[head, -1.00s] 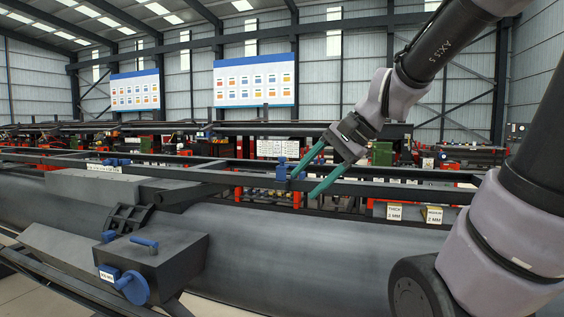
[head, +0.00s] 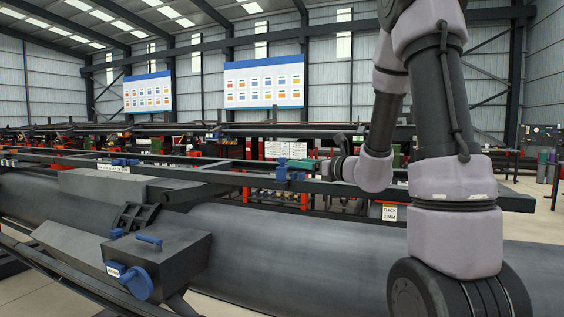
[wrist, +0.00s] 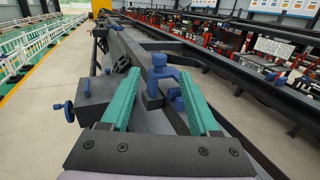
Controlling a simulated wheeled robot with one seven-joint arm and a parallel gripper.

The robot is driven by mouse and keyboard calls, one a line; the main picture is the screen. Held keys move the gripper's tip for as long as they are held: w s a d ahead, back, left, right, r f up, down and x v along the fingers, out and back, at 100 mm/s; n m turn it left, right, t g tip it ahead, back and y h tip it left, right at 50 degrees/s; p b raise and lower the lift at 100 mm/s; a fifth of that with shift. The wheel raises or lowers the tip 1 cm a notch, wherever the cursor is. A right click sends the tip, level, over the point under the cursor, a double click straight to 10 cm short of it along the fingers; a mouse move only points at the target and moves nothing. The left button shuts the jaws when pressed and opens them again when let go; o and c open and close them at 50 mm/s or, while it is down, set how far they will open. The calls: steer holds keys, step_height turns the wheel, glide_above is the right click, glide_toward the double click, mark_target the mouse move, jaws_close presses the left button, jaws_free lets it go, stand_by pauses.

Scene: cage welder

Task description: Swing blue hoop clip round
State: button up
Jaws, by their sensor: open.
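A blue clip (head: 282,172), which I take for the hoop clip, stands on a dark rail in the middle of the head view.
A dark box with a blue handwheel (head: 136,282) stands at the lower left. A large grey pipe (head: 300,253) runs below the rail. Other blue fittings (head: 122,162) sit further left on the rail. White railings (wrist: 38,42) line the walkway at left.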

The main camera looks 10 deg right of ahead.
mark_target(285, 161)
steer(key=x, duration=0.8)
steer(key=shift+w+a, duration=0.25)
jaws_close()
stand_by(1.0)
